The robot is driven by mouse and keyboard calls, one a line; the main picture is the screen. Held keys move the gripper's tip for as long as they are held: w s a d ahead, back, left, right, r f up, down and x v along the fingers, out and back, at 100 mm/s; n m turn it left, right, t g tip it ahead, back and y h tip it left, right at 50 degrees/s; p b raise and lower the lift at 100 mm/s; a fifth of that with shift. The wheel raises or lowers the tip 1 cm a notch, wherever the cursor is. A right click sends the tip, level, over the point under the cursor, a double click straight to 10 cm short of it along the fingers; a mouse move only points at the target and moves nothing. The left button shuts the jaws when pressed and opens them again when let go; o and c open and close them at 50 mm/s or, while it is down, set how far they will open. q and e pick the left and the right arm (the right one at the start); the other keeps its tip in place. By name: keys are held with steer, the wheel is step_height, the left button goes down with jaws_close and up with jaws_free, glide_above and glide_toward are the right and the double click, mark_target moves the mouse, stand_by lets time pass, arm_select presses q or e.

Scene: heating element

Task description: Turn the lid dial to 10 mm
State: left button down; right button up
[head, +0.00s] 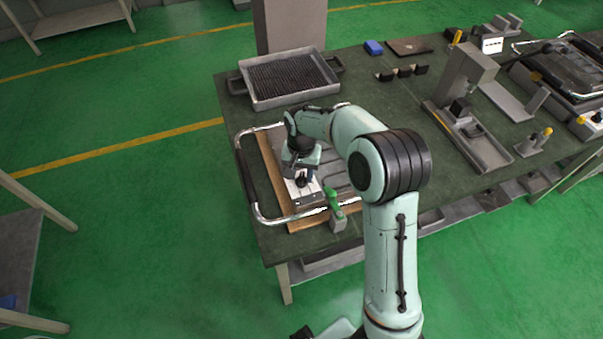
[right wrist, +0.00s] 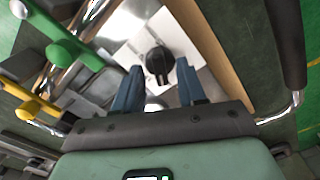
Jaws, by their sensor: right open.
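The lid dial (right wrist: 158,62) is a round black knob with a raised grip bar, on a white plate (right wrist: 125,50) in the right wrist view. In the head view the dial (head: 302,180) is small and partly covered by my wrist. Its markings are too small to read. My right gripper (right wrist: 159,78) is open above the plate, with its two blue fingers spread either side of the dial's near part. I cannot tell whether they touch it. In the head view the right gripper (head: 301,172) points down at the plate. My left gripper is not in view.
A green-handled clamp (head: 332,198) stands at the front edge by a chrome rail (head: 270,219). A wooden board (head: 270,170) lies under the lid. A ribbed tray (head: 322,84) sits behind. A grey stand (head: 465,80) is to the right on the dark table (head: 400,102).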

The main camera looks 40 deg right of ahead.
mark_target(302, 177)
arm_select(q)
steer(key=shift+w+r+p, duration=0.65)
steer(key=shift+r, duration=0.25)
arm_select(e)
step_height(302, 177, up, 13)
steer(key=shift+f, duration=0.15)
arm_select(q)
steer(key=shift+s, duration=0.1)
arm_select(e)
steer(key=shift+f, duration=0.1)
